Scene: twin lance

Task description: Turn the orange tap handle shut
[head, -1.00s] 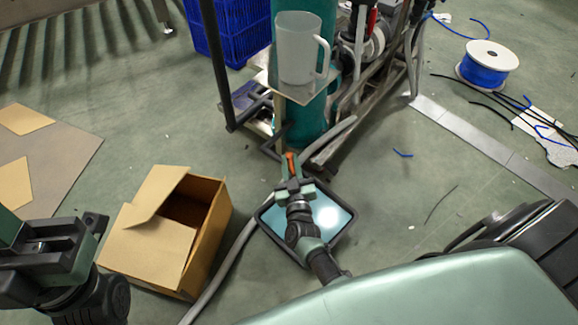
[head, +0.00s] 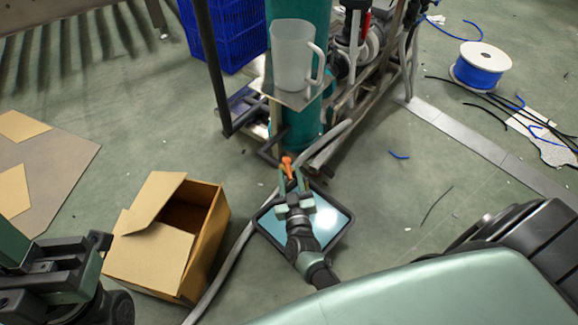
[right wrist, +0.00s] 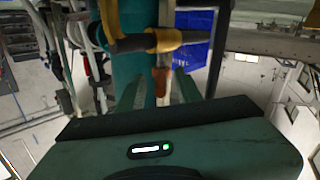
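The orange tap handle (head: 287,165) stands up near the foot of the pipe rig in the head view. In the right wrist view the handle (right wrist: 162,82) hangs below a brass-coloured valve fitting (right wrist: 165,40). My right gripper (head: 292,182) is open, its green fingers pointing at the handle. In the right wrist view the handle shows between the two fingers of the gripper (right wrist: 157,92), with no clear contact. My left gripper (head: 42,252) is at the lower left of the head view, open, empty and far from the tap.
A black-rimmed tray (head: 341,236) lies under my right gripper. A clear jug (head: 291,58) stands on a small shelf above the tap. An open cardboard box (head: 150,255) is at left, with a grey hose (head: 228,262) beside it. A cable spool (head: 480,66) stands far right.

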